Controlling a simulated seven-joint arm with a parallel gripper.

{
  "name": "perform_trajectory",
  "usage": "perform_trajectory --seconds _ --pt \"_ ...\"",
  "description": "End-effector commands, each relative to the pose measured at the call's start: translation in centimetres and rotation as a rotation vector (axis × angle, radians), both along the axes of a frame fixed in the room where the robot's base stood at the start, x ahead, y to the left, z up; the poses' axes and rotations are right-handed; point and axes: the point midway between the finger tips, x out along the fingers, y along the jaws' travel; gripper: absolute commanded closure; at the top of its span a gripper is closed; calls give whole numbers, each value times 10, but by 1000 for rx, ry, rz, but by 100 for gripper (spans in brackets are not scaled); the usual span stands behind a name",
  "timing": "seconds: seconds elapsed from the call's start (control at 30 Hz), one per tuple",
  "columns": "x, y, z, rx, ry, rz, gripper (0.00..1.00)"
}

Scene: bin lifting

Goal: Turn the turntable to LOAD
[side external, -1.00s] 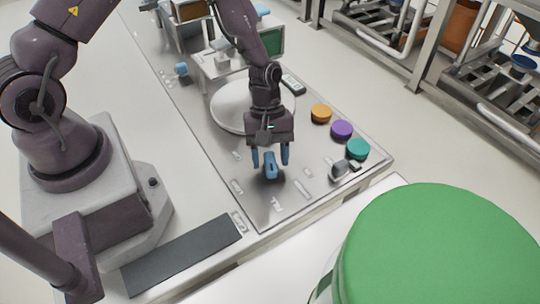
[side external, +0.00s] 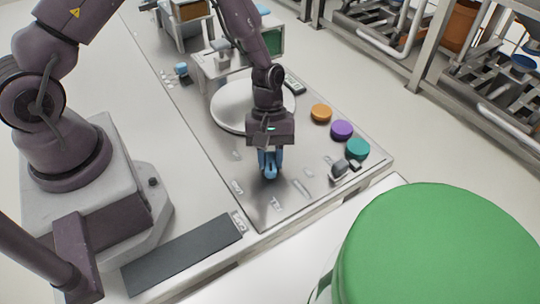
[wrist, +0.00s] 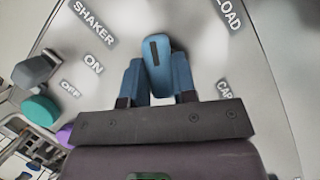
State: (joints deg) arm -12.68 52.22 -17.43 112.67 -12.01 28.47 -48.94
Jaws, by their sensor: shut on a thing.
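The blue knob (wrist: 155,62) has a dark mark on its top and sits in the metal panel (side external: 225,205). My gripper (side external: 269,172) points down and is shut on the knob, with a blue finger on each side of it. In the wrist view, the knob's far end tilts slightly left of straight up. The LOAD label (wrist: 229,14) lies to the upper right of the knob. A second label, partly cut off and beginning "CAR" (wrist: 224,88), is to its right. A round pale disc (side external: 228,108), which looks like the turntable, lies behind my gripper.
Orange (side external: 321,113), purple (side external: 341,129) and teal (side external: 357,148) round buttons stand on the panel's right side. A grey switch (side external: 338,170) is near them; SHAKER, ON and OFF labels show in the wrist view. A large green-topped container (side external: 440,245) fills the front right.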

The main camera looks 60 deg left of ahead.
Motion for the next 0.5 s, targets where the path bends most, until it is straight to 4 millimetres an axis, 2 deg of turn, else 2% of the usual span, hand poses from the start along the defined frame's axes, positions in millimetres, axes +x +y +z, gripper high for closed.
perform_trajectory --seconds 0.5 --pt "2 -1 1 2 -1 -443 98"
